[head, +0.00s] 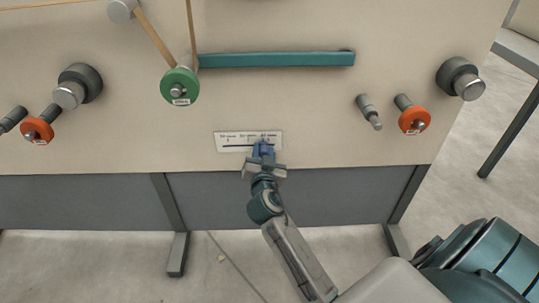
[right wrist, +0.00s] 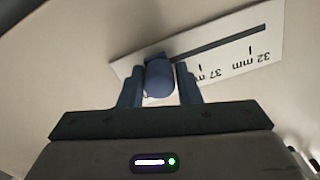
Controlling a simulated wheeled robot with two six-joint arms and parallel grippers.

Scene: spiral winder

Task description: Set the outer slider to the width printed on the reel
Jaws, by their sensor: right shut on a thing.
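The outer slider is a blue knob (right wrist: 159,78) on a white scale plate (head: 220,142) low on the beige panel. My right gripper (head: 264,157) is shut on this knob, with one finger on each side in the right wrist view. The knob is near the right end of the slot in the head view. The wrist view shows upside-down marks reading 32 mm and 37 mm; the knob lies beyond the 37 mark, and the mark there is hidden. A green reel (head: 172,85) carries a white label too small to read. My left gripper is not in view.
Orange rollers (head: 38,131) and (head: 414,121) sit on pegs at both sides. Grey knobs (head: 78,87) and a teal bar (head: 275,60) stand out from the panel. A tan band (head: 152,35) runs to the green reel. The panel around the plate is clear.

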